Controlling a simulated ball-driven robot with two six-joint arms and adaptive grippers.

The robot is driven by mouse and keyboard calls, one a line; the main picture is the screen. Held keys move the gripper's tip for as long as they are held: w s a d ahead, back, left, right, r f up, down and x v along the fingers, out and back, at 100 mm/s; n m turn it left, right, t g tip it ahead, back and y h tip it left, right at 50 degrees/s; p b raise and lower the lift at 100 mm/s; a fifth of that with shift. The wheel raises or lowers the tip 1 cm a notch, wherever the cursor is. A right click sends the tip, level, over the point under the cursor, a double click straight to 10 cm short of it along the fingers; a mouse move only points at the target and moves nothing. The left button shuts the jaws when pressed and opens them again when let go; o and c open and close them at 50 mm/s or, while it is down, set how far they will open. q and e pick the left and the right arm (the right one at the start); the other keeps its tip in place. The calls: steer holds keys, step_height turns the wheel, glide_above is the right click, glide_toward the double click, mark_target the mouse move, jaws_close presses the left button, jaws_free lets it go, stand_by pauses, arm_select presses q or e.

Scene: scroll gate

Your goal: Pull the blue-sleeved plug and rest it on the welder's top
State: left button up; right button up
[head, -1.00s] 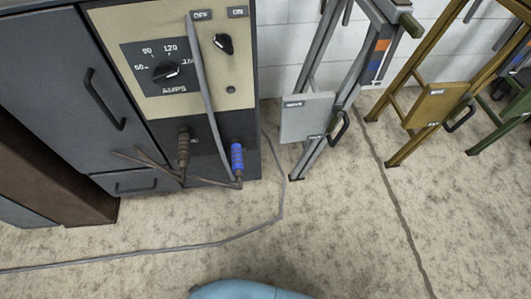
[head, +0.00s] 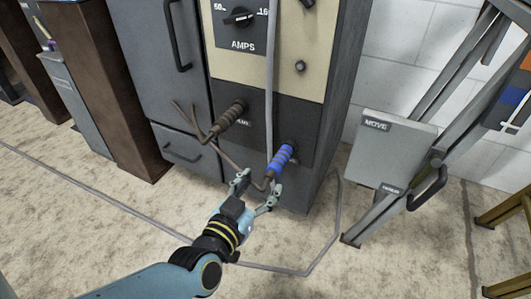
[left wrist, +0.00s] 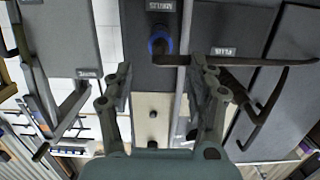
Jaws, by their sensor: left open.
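The blue-sleeved plug (head: 282,160) sits in the dark lower front panel of the welder (head: 262,65). A brown cable bends down from its end. My left gripper (head: 257,186) is open and empty just below and in front of the plug, fingers pointing at the panel. In the left wrist view, which is upside down, the blue sleeve (left wrist: 160,43) shows end-on just beyond the fingertips, roughly between the fingers. A brown-sleeved plug (head: 233,114) sits to its left in the same panel. The welder's top is out of the head view. My right gripper is not in view.
A grey cable (head: 270,95) hangs down the welder's front, close to the blue plug. A grey cabinet (head: 165,75) stands at left. A grey metal frame with a "MOVE" plate (head: 388,152) stands at right. Cable also lies across the floor, which is otherwise open in front.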

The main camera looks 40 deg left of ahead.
mark_target(268, 177)
arm_select(q)
steer(key=x, duration=0.2)
steer(key=shift+w+f+b, duration=0.1)
steer(key=shift+w+b, duration=0.2)
steer(key=shift+b, duration=0.1)
steer(key=b+x, duration=0.2)
steer(key=x, duration=0.5)
steer(key=shift+w+a, duration=0.1)
steer(key=shift+w, duration=0.25)
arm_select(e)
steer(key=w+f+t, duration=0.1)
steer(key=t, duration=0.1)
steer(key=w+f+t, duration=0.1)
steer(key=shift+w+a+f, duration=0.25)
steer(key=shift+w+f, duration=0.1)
arm_select(q)
jaws_close()
steer(key=shift+s, duration=0.15)
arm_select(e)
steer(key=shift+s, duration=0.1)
arm_select(q)
steer(key=shift+f+p+v, duration=0.15)
steer(key=shift+v, duration=0.95)
steer(key=shift+f+p+v, duration=0.15)
steer(key=shift+v, duration=0.9)
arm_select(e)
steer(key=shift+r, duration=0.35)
